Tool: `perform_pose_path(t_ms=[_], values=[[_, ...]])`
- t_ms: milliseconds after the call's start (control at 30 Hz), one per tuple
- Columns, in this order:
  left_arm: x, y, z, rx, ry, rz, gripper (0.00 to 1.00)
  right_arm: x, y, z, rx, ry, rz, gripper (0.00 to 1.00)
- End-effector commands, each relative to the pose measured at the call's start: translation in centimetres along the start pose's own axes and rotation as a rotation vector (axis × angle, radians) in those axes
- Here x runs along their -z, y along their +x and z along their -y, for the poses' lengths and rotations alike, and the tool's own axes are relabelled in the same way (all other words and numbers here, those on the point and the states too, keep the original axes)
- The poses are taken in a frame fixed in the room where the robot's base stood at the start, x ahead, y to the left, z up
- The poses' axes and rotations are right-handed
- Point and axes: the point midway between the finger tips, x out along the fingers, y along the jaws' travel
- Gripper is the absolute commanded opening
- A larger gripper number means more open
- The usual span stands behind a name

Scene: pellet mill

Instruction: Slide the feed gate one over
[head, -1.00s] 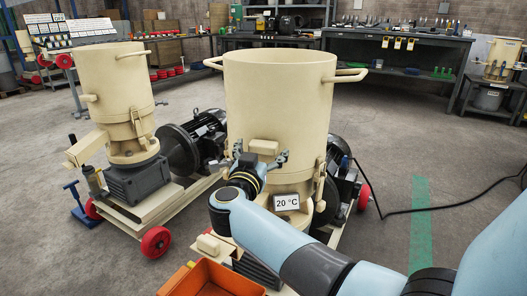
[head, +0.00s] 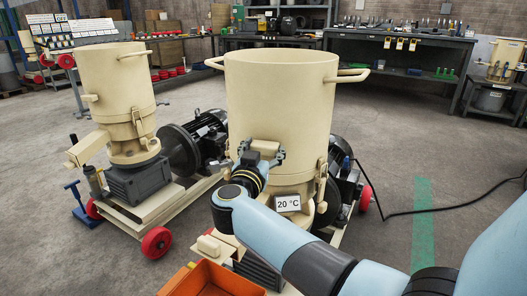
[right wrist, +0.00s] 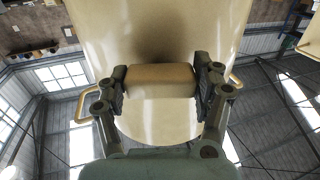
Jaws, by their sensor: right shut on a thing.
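The near pellet mill has a large cream hopper (head: 280,95). A cream block, the feed gate's grip (head: 266,146), sticks out of the hopper's lower front. My right gripper (head: 262,157) has one finger on each side of this block and is shut on it. In the right wrist view the block (right wrist: 160,80) fills the space between the two fingertips (right wrist: 160,84), with the hopper wall behind it. How far the gate is slid cannot be told. My left gripper is not in view.
A "20 °C" sign (head: 287,203) is on the mill below the gripper. An orange bin (head: 212,279) is at the front. A second cream mill (head: 117,90) stands to the left. A black cable (head: 430,209) lies on open floor at right.

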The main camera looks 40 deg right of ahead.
Motion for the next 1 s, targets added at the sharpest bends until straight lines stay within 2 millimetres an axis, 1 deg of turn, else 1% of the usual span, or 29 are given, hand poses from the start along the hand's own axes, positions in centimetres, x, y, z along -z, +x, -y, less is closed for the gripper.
perform_pose_path(t_ms=[100,233,300,367,667,700,867,1000], values=[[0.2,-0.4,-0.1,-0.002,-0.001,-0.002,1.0,0.0,-0.5,0.0,0.001,0.0,0.003,0.09],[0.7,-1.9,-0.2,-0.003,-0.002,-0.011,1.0,0.2,-2.7,0.0,0.001,0.0,0.007,0.09],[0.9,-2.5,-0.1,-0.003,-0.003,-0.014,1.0,0.2,-3.7,0.0,0.001,0.0,0.006,0.09],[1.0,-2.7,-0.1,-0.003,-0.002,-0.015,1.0,0.2,-4.2,0.0,0.001,-0.001,0.004,0.09],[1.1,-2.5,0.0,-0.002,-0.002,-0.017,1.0,-0.2,-4.6,-0.1,0.0,-0.001,0.004,0.09],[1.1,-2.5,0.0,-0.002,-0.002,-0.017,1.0,-0.2,-4.6,-0.1,0.0,-0.001,0.004,0.7],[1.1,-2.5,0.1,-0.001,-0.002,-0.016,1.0,-0.1,-4.5,0.0,0.001,-0.001,0.003,0.9],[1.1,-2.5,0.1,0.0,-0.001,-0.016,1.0,-0.1,-4.5,0.0,0.001,-0.001,0.002,0.9]])
